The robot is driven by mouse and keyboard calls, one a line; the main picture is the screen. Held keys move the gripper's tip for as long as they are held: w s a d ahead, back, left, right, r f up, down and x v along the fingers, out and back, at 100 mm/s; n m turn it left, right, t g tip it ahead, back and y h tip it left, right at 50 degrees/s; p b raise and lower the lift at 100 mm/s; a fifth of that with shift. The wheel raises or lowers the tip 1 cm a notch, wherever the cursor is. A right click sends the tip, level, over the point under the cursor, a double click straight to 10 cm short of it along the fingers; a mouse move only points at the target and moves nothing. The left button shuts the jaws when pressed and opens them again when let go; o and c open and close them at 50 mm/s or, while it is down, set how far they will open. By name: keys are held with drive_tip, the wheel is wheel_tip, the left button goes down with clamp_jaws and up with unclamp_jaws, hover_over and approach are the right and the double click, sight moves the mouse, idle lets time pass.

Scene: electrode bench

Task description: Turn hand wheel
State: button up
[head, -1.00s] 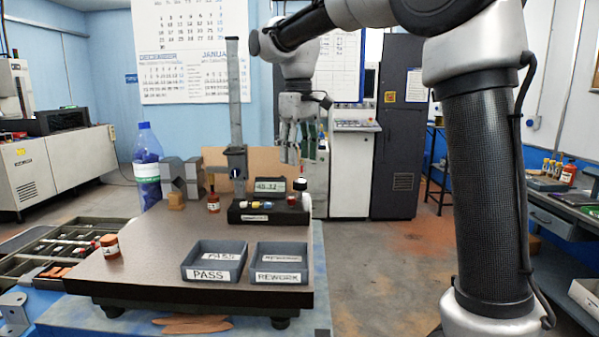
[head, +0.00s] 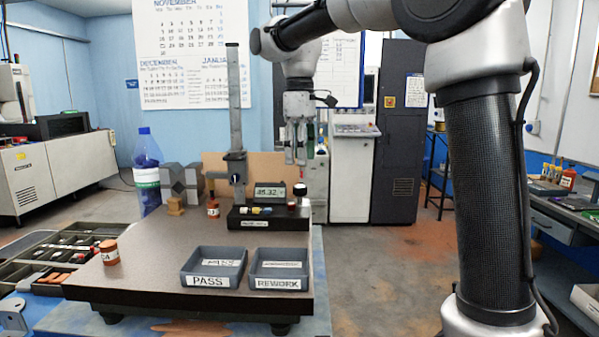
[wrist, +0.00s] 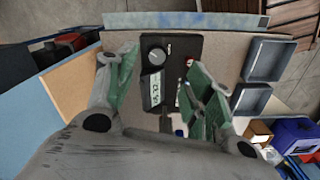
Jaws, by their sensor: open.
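A round knob, which looks like the hand wheel (head: 300,189), stands on the right end of a black instrument base (head: 262,223) with a small digital display (head: 270,192). In the wrist view the wheel (wrist: 157,56) is a pale-topped disc on the black base. My gripper (head: 296,162) hangs fingers-down above the right end of the base, and its fingertips are apart from the wheel. In the wrist view my gripper (wrist: 160,72) is open and empty. Its fingers lie to the left and right of the wheel and display, with the wheel near the gap.
A tall grey post (head: 235,100) rises to the left of my gripper. PASS (head: 207,281) and REWORK (head: 278,283) trays sit at the front of the granite plate (head: 150,262). Space right of the plate is clear.

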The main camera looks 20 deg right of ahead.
sight(300, 186)
drive_tip(key=shift+w+f+n, duration=0.2)
drive_tip(key=shift+f+n, duration=0.15)
drive_tip(key=shift+n, duration=0.65)
wheel_tip(300, 186, down, 7)
drive_tip(key=shift+w+f, duration=0.1)
drive_tip(key=shift+f, duration=0.1)
drive_tip(key=shift+c, duration=0.3)
drive_tip(key=c, duration=1)
